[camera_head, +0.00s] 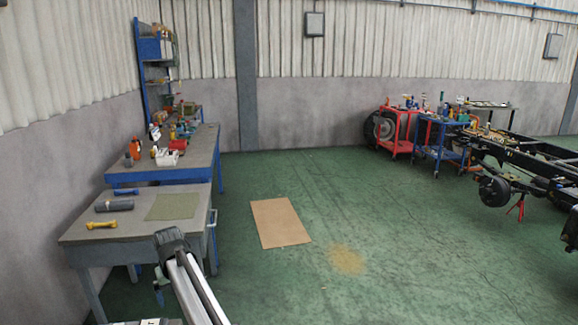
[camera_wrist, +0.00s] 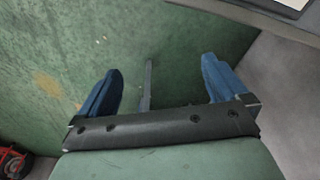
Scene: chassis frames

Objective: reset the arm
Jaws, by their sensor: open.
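My gripper shows in the wrist view (camera_wrist: 160,66), its two blue fingers spread apart with nothing held between them. Behind them is the green floor, with a thin grey bar that I cannot identify. In the head view, part of my arm (camera_head: 186,280) rises from the bottom edge, beside the front right corner of the grey workbench (camera_head: 140,230). The fingers cannot be made out in that view.
The workbench carries a green mat (camera_head: 174,206), a dark cylinder (camera_head: 114,206), a yellow tool (camera_head: 101,224) and a blue tool (camera_head: 125,192). A blue table (camera_head: 203,152) with several items stands behind. Cardboard (camera_head: 280,223) lies on open floor. A chassis (camera_head: 520,155) is at right.

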